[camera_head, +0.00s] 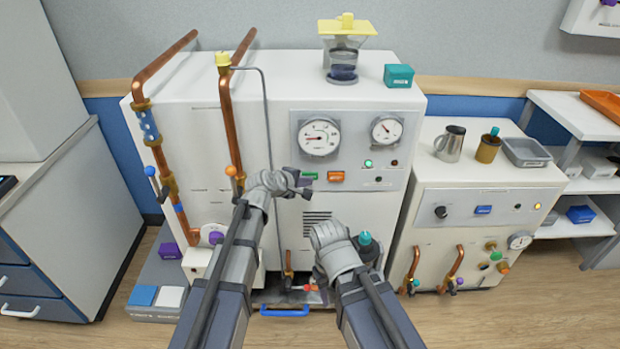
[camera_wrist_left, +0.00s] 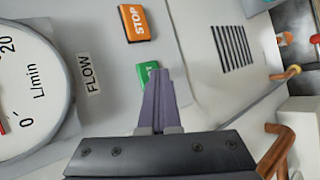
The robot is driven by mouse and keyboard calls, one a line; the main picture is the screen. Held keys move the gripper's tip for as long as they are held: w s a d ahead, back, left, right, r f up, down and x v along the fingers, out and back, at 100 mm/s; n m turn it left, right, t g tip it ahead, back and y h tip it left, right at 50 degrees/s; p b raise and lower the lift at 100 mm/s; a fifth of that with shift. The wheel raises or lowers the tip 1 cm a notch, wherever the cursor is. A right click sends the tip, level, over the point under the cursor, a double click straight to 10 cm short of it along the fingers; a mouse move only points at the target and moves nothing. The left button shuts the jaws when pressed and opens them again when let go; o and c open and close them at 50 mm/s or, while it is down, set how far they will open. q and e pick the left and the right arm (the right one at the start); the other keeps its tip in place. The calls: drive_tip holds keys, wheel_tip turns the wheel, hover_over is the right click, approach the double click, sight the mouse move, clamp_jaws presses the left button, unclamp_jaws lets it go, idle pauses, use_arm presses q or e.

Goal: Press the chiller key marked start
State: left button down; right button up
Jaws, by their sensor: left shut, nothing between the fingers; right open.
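The chiller (camera_head: 180,150) is a tall white cabinet with a grey control panel. Its green key (camera_head: 308,176) sits left of an orange key (camera_head: 336,176). In the left wrist view the orange key (camera_wrist_left: 137,22) reads STOP. The green key (camera_wrist_left: 147,72) is partly covered by my fingers, with only the end of its word showing. My left gripper (camera_head: 304,190) is shut and empty, its tips (camera_wrist_left: 160,74) over the green key's edge; I cannot tell whether they touch it. My right gripper (camera_head: 322,288) is open, low before the chiller.
Two gauges (camera_head: 318,138) sit above the keys; a vent (camera_head: 317,222) is below. Copper pipes (camera_head: 228,120) run up the left side. A smaller white unit (camera_head: 480,215) with a mug (camera_head: 450,144) stands to the right.

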use_arm(q)
drive_tip(key=shift+s, duration=0.85)
drive_tip(key=s, duration=0.5)
idle(0.3)
idle(0.7)
